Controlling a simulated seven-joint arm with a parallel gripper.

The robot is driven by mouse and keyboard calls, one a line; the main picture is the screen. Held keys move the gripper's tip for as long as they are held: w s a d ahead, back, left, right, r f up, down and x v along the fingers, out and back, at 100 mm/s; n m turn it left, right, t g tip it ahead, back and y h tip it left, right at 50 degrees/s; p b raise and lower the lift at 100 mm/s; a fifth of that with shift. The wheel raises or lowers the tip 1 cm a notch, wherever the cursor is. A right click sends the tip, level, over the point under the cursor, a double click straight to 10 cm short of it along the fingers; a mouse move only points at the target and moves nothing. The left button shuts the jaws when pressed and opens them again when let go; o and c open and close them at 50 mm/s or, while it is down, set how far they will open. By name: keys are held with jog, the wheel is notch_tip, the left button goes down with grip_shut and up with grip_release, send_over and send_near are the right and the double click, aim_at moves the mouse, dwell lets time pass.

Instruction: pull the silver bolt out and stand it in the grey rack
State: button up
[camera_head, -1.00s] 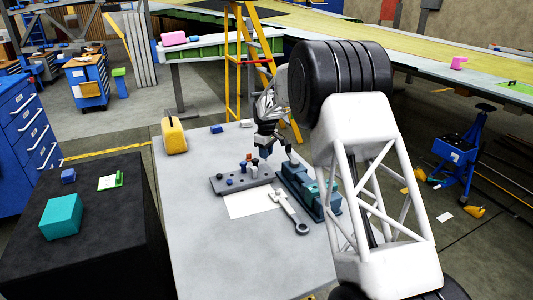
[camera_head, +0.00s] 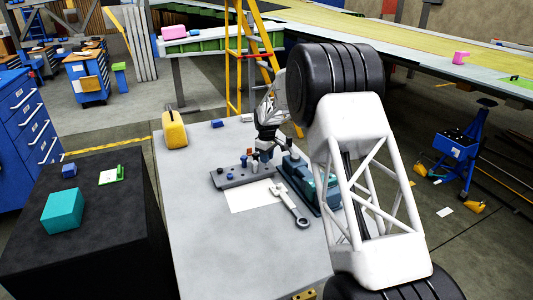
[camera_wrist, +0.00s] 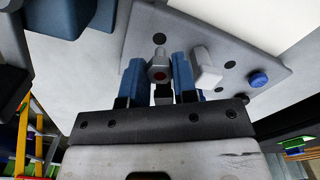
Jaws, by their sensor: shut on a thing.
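My gripper (camera_wrist: 158,64) is shut on the silver bolt (camera_wrist: 158,52), which sits between its two blue fingers in the wrist view. A hexagonal end with a dark red centre faces the camera. The grey rack (camera_wrist: 225,45), a flat plate with dark holes, lies beyond the bolt; it also shows in the head view (camera_head: 226,182). In the head view my gripper (camera_head: 264,154) is over the rack's right end, beside the teal block (camera_head: 322,187). I cannot tell whether the bolt touches the rack.
A pale bolt (camera_wrist: 207,68) and a blue bolt (camera_wrist: 258,79) stand in the rack to the right of my gripper. A wrench (camera_head: 291,205) and a white sheet (camera_head: 250,198) lie in front of the rack. The table's front left is clear. A yellow case (camera_head: 174,131) stands behind.

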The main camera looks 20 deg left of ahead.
jog(key=shift+f, duration=0.7)
jog(key=shift+f, duration=0.3)
dwell(0.4)
jog(key=shift+f, duration=0.7)
jog(key=shift+f, duration=0.25)
jog(key=o, duration=1)
jog(key=shift+r, duration=3.9)
